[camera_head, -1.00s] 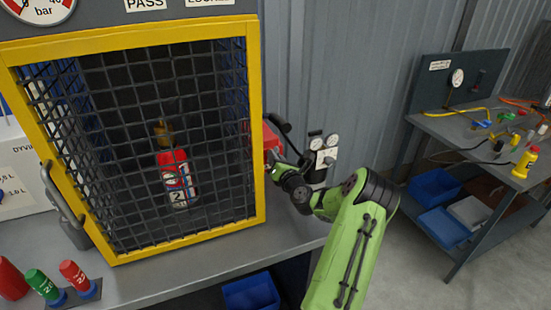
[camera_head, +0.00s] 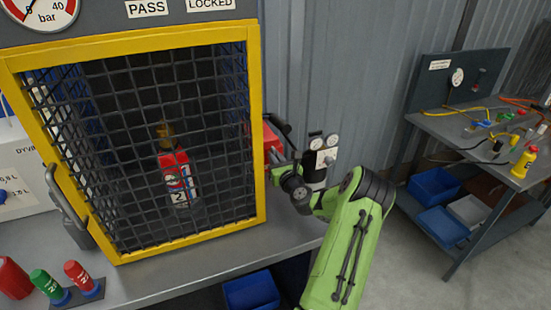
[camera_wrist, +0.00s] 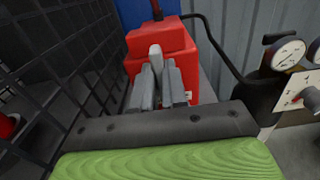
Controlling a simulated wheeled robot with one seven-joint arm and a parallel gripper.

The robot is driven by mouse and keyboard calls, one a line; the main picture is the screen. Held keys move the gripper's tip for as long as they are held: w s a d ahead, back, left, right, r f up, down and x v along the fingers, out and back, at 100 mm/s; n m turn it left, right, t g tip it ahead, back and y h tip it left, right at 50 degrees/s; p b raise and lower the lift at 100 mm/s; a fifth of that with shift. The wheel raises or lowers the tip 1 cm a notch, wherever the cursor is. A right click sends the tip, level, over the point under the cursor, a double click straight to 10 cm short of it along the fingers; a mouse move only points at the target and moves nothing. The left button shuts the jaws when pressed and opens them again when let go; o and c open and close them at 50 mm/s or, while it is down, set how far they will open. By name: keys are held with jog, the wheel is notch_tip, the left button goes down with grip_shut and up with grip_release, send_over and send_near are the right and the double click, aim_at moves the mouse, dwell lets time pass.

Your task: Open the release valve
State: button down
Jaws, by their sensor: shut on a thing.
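A red box-shaped unit (camera_head: 271,138) stands just right of the cage, partly hidden by the cage frame. In the wrist view the red unit (camera_wrist: 160,45) fills the upper middle. A light grey lever (camera_wrist: 155,55) stands up in front of its face, and I take it for the release valve's handle. My gripper (camera_wrist: 158,85) is shut on this lever, with one grey finger on each side. In the head view my gripper (camera_head: 278,163) is beside the cage's right edge, and its grip is too small to make out there. The lever's lower end is hidden.
The yellow-framed mesh cage (camera_head: 258,190) stands close on the left, with a red extinguisher (camera_head: 175,175) inside. Two small gauges (camera_head: 324,142) and a black hose (camera_head: 282,127) are close to my gripper. A side table (camera_head: 460,125) stands at the right.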

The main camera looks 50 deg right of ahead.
dwell(0.5)
jog(key=c, duration=1.2)
grip_release()
jog(key=shift+o, duration=0.2)
jog(key=shift+s, duration=0.1)
jog(key=b+v, duration=0.1)
jog(key=v, duration=1.4)
jog(key=shift+s+a, duration=0.15)
jog(key=shift+s, duration=0.1)
jog(key=shift+f, duration=0.1)
